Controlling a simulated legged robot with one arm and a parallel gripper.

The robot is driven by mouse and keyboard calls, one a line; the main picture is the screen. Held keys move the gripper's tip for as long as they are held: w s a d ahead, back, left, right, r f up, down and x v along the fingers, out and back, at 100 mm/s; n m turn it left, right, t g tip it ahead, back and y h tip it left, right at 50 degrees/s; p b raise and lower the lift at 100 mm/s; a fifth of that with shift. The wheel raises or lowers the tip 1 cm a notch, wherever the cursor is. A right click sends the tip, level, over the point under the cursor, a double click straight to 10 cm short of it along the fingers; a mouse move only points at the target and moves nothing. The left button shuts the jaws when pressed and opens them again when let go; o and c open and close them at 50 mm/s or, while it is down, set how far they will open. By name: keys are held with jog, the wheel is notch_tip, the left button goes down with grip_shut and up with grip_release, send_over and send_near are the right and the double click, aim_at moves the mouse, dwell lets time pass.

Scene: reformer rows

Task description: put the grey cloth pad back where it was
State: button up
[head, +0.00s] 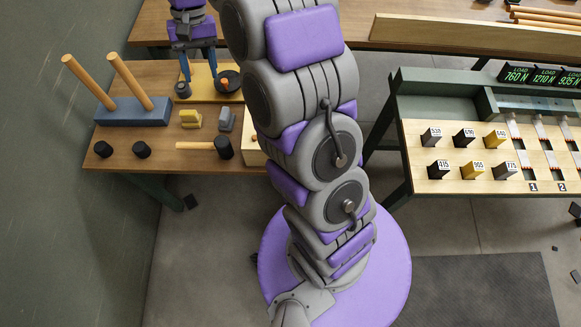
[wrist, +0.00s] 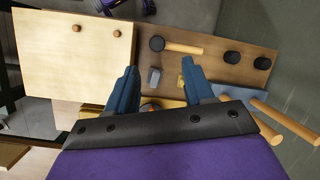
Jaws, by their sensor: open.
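A small grey piece (head: 226,120) stands on the brown wooden table, right of a similar yellow piece (head: 190,118). It looks like the grey pad, but I cannot tell that it is cloth. In the wrist view the grey piece (wrist: 154,77) shows between my fingers, with the yellow piece (wrist: 181,82) beside the right finger. My gripper (head: 199,76) is open and empty, with blue fingers pointing down above the yellow board (head: 204,96). In the wrist view my gripper (wrist: 160,68) hides most of that board.
A dark cylinder (head: 182,90) and a black disc (head: 232,78) with an orange knob are by the board. A blue block (head: 132,112) with two wooden pegs stands left. A mallet (head: 222,147) and black knobs (head: 142,149) lie in front. A bench (head: 420,150) with numbered blocks stands right.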

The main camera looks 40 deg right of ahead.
jog(key=s+r+n+h, duration=0.15)
jog(key=s+r, duration=0.25)
jog(key=s, duration=1.3)
jog(key=s+d+f+n+t+h, duration=0.1)
jog(key=s+d+f, duration=0.1)
jog(key=s, duration=1.4)
jog(key=shift+s+d+f+n, duration=0.25)
jog(key=shift+d+f+n, duration=0.1)
jog(key=shift+f, duration=0.15)
